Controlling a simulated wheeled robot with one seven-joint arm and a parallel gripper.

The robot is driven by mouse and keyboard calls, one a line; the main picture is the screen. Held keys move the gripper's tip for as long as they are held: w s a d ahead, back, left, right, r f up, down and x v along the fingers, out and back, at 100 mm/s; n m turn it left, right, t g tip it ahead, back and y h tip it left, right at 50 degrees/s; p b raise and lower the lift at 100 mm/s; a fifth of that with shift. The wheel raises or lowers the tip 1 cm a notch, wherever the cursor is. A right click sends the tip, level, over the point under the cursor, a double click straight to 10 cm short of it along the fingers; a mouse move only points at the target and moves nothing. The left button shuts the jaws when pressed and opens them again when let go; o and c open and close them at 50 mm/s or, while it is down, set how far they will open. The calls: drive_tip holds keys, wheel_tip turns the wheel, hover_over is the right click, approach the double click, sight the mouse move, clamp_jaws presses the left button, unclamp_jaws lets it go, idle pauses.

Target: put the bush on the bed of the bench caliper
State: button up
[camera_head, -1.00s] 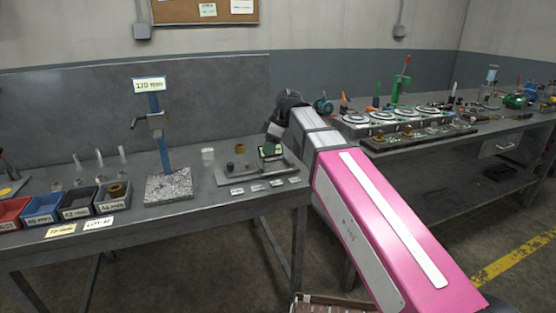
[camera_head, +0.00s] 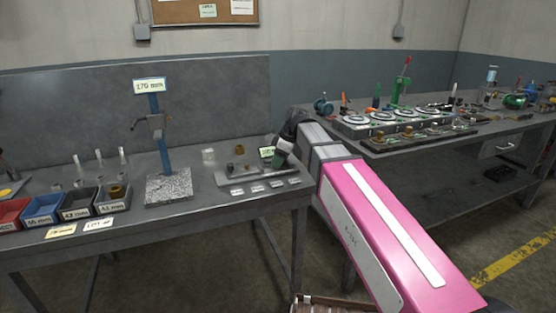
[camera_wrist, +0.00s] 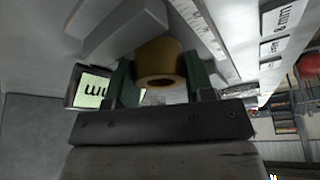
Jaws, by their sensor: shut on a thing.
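The brass bush (camera_wrist: 160,64) is between the two dark green fingers of my gripper (camera_wrist: 160,82) in the wrist view. The gripper is shut on it. In the head view my gripper (camera_head: 278,160) is at the right end of the bench caliper (camera_head: 236,178), by its display; the held bush cannot be made out there. The caliper is a low grey bar device with a green-lit display (camera_head: 266,152), which also shows in the wrist view (camera_wrist: 92,92). A grey caliper part (camera_wrist: 118,28) lies beside the bush; I cannot tell whether they touch.
Another brass piece (camera_head: 239,149) stands at the back of the caliper. Small white labels (camera_head: 257,188) lie in front. A blue gauge stand on a granite base (camera_head: 168,187) and labelled bins (camera_head: 77,204) are left. A second bench (camera_head: 420,150) with instruments is right.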

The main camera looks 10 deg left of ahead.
drive_tip(key=o, duration=0.7)
drive_tip(key=shift+f, duration=0.1)
drive_tip(key=v, duration=1.2)
